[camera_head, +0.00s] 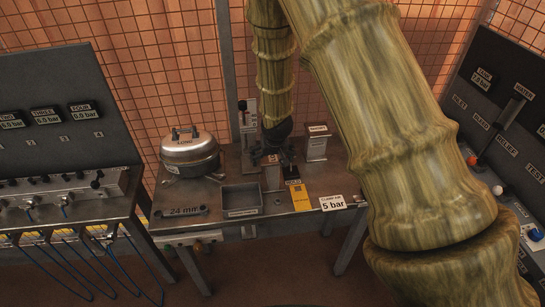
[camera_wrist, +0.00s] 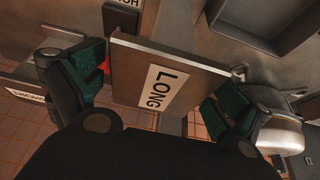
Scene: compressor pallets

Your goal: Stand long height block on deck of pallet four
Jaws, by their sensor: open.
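The long height block (camera_wrist: 148,72) is a grey-brown slab with a white LONG label, in the middle of the wrist view. It appears to be the small upright brown block (camera_head: 271,174) on the bench in the head view, just right of the open tray. My gripper (camera_head: 281,152) is low over the bench at this block. In the wrist view my gripper's (camera_wrist: 155,98) green-padded fingers are apart, one on each side of the block, with gaps showing. Contact cannot be confirmed. I cannot make out a pallet marked four.
A hose-fitted bench (camera_head: 70,205) stands left, and a dark test panel (camera_head: 500,115) right.

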